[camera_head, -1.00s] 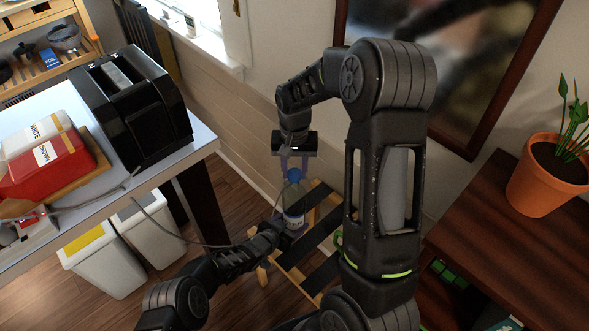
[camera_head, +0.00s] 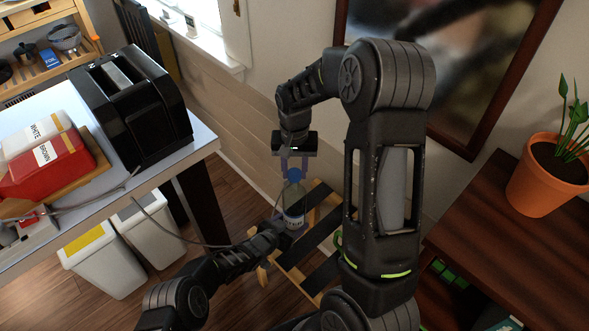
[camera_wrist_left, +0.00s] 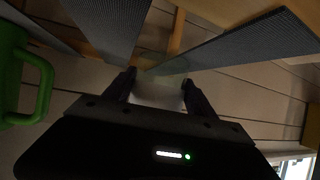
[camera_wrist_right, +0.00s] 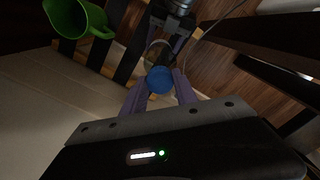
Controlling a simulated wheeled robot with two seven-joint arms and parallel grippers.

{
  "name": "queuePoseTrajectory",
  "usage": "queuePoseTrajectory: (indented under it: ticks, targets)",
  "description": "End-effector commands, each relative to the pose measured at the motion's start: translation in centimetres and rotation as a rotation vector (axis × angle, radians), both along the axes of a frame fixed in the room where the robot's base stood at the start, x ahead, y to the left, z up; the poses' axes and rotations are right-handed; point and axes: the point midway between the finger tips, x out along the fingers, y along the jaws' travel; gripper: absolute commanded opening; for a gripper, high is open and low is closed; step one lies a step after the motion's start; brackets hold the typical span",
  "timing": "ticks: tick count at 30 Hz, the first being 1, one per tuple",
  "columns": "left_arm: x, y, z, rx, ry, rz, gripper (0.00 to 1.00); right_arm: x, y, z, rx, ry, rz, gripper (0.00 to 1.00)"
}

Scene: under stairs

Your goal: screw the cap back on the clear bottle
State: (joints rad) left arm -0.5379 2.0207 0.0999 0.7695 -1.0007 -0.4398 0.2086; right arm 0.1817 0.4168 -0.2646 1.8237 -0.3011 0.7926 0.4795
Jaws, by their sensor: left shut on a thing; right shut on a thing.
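The clear bottle (camera_head: 293,203) stands upright over the slatted wooden stand in the head view. Its blue cap (camera_head: 294,174) sits at the bottle's top; the cap also shows from above in the right wrist view (camera_wrist_right: 159,80). My right gripper (camera_head: 294,166) comes from above and is shut on the cap, one finger on each side. My left gripper (camera_head: 288,226) is shut on the bottle's lower body from the side. In the left wrist view its fingers (camera_wrist_left: 158,88) hold the see-through body, which is hard to make out. Whether the threads engage is hidden.
A slatted wooden stand (camera_head: 322,234) lies below the bottle. A table with a black toaster (camera_head: 130,105) stands left, with white bins (camera_head: 103,262) below. A potted plant (camera_head: 548,180) is on the right cabinet. A cable (camera_head: 185,238) hangs near my left arm.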

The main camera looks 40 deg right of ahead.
Motion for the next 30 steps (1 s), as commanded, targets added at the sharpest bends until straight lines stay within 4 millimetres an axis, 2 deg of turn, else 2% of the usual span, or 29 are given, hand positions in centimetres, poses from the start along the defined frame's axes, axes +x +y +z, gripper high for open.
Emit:
queuePoseTrajectory:
  ticks: [1,30]
  targets:
    - [-0.4,0.3,-0.7,0.013,0.006,-0.002,0.00,0.0,0.0,-0.1,0.000,0.000,0.000,0.00]
    - [-0.5,0.3,-0.8,0.015,0.009,-0.003,0.00,0.0,0.0,-1.9,0.000,0.000,0.000,0.00]
